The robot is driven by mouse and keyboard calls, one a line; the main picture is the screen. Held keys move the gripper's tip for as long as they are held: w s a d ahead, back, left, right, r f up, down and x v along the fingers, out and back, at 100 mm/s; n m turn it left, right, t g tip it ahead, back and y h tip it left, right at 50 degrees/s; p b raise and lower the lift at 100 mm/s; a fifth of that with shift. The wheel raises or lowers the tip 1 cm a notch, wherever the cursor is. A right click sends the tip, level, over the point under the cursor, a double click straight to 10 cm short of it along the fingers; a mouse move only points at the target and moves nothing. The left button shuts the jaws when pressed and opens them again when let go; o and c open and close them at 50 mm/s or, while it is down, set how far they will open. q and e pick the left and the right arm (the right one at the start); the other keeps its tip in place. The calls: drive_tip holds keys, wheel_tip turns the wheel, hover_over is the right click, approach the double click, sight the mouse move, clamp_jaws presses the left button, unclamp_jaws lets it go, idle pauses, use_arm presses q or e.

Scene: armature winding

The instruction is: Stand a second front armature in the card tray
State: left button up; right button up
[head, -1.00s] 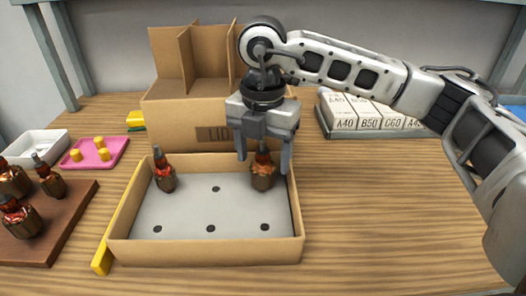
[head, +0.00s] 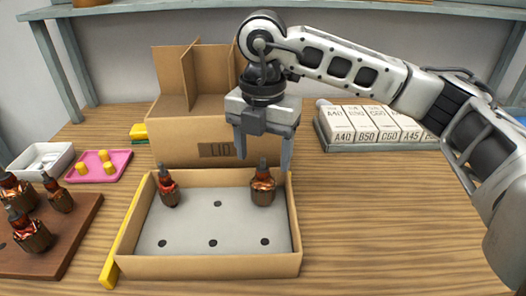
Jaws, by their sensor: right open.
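The card tray (head: 180,264) is a shallow cardboard box with a grey floor and several dark holes. One armature (head: 168,188), with copper windings and a dark shaft, stands upright at its back left. A second armature (head: 263,188) stands upright at its back right. My right gripper (head: 262,163) is open above the back right armature, its fingers pointing down, with the shaft top near the fingertips. More armatures (head: 31,232) stand on a brown board (head: 84,212) at the left. My left gripper is not in view.
A yellow strip (head: 112,262) lies along the tray's left side. A pink dish (head: 98,166) and a white tray (head: 58,158) sit at the left, labelled boxes (head: 372,122) at the back right.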

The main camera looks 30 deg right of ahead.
drive_tip(key=shift+r+p, duration=1.4)
drive_tip(key=shift+r, duration=0.8)
drive_tip(key=shift+r+p, duration=0.4)
drive_tip(key=shift+r, duration=0.15)
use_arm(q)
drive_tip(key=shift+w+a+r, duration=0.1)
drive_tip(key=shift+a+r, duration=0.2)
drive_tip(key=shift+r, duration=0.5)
use_arm(e)
drive_tip(key=o, duration=0.6)
drive_tip(key=shift+c, duration=0.2)
